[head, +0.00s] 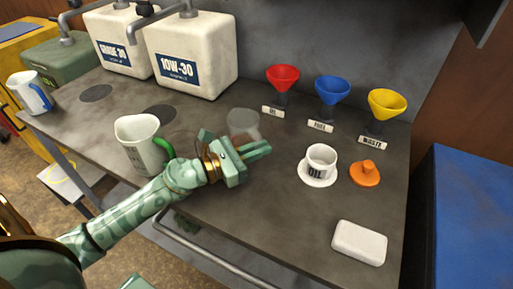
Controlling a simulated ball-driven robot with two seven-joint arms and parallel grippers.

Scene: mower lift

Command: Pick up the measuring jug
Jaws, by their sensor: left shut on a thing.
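The measuring jug (243,121) looks like a small, clear, see-through vessel near the middle of the bench. Its lower part is partly covered by my left gripper, and its handle cannot be made out. My left gripper (262,149) reaches in from the lower left, its fingers pointing right. The fingers are close together at the near side of the clear jug and appear shut on it. I cannot tell whether the jug is clear of the bench. My right gripper is not in view.
A white jug with a green handle (138,143) stands close behind my left forearm. A blue-handled jug (28,93) is far left. Oil containers (190,50) and funnels (331,90) line the back. An OIL cup (321,158), orange object (365,173) and white block (358,242) stand right.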

